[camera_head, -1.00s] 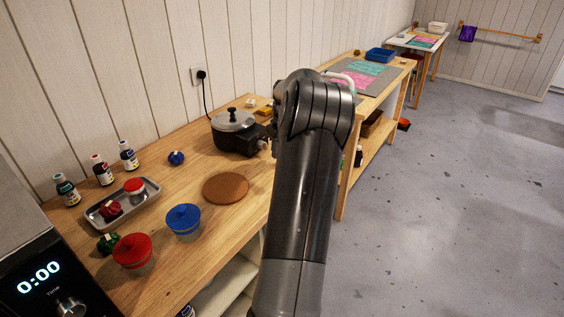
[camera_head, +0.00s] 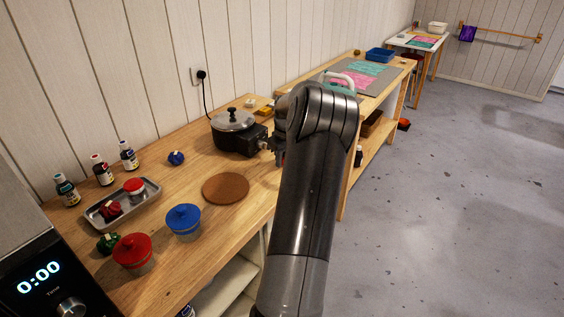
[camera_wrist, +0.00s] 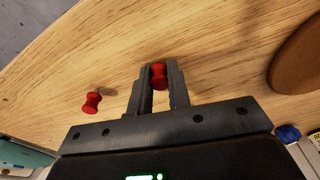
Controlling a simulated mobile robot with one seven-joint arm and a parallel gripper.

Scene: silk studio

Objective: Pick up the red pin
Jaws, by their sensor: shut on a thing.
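In the wrist view my gripper (camera_wrist: 158,67) is shut on a red pin (camera_wrist: 159,77), which sits between the two dark fingers near their tips. Whether this pin touches the wooden surface cannot be told. A second red pin (camera_wrist: 92,103) lies on the wood to the left of the fingers, apart from them. In the head view my arm hides the gripper and both pins.
The wooden bench (camera_head: 180,190) holds a brown round mat (camera_head: 226,188), a black pot (camera_head: 235,132), a red-lidded jar (camera_head: 132,251), a blue-lidded jar (camera_head: 184,221) and a metal tray (camera_head: 130,213). Bare wood surrounds the pins. The bench edge shows at upper left in the wrist view.

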